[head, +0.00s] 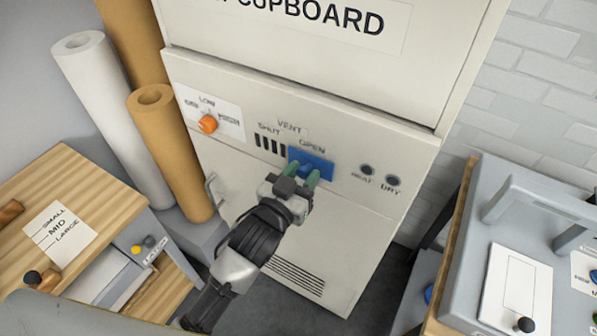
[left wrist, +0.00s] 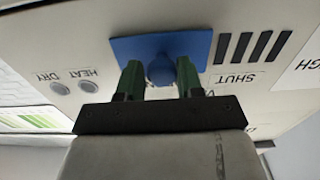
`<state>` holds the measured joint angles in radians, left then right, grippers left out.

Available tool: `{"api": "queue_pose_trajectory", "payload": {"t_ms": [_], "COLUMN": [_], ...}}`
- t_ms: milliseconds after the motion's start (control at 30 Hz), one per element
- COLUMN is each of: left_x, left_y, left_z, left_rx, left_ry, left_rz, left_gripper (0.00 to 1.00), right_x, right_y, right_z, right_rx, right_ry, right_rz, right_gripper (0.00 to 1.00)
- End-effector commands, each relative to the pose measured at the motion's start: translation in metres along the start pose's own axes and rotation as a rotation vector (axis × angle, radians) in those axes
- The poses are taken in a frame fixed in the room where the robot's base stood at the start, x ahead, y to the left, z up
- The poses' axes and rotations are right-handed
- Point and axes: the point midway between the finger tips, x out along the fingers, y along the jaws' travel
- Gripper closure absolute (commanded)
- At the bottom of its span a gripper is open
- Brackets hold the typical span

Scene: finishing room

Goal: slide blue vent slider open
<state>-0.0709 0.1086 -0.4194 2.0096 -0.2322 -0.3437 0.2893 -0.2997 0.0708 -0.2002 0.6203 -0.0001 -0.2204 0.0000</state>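The blue vent slider (head: 322,166) is a flat plate with a round knob on the cupboard's front panel, below the word OPEN. Dark vent slots (head: 270,145) show uncovered to its left, below SHUT. In the left wrist view, which is upside down, the slider plate (left wrist: 198,45) and the slots (left wrist: 252,47) sit side by side. The fingers hide part of the slider in the head view. My right gripper is not in view.
An orange knob (head: 208,124) is left of the vent, and two grey round lamps (head: 379,175) are right of it. Rolls (head: 170,150) and a wooden bench (head: 90,190) stand left. A grey machine (head: 470,260) stands right. The panel around the slider is clear.

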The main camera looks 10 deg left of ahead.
Motion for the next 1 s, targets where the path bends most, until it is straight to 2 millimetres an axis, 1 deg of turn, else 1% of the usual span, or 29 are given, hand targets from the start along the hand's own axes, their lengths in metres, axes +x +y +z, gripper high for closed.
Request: {"api": "queue_pose_trajectory", "payload": {"t_ms": [33, 100, 133, 367, 467, 567, 800, 900, 1000], "left_x": [0.000, 0.000, 0.000, 0.000, -0.004, -0.017, -0.066, -0.084, -0.097], "left_y": [0.001, 0.001, 0.001, 0.000, 0.000, 0.000, 0.001, 0.001, 0.001], "left_z": [0.001, 0.000, 0.000, 0.000, 0.001, 0.003, 0.004, 0.004, 0.003], "left_rx": [-0.001, -0.001, -0.001, 0.000, 0.000, 0.000, -0.001, -0.001, 0.000], "left_ry": [-0.001, -0.001, -0.001, 0.000, -0.001, -0.002, -0.003, -0.003, -0.002], "left_rz": [0.002, 0.001, 0.001, 0.000, -0.001, -0.001, 0.001, 0.001, 0.001], "left_gripper": [0.56, 0.46, 0.44, 0.44, 0.44, 0.44, 0.44, 0.44, 0.44], "right_x": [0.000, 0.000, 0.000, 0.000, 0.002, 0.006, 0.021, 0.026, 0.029], "right_y": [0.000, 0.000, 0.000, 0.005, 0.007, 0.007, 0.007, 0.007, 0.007], "right_z": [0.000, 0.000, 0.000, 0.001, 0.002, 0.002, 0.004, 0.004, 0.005], "right_rx": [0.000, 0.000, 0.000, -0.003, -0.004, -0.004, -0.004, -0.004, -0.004], "right_ry": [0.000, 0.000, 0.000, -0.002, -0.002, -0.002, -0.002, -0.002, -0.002], "right_rz": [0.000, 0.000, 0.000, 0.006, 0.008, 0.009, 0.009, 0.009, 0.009], "right_gripper": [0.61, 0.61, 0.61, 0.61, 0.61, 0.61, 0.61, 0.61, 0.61]}}
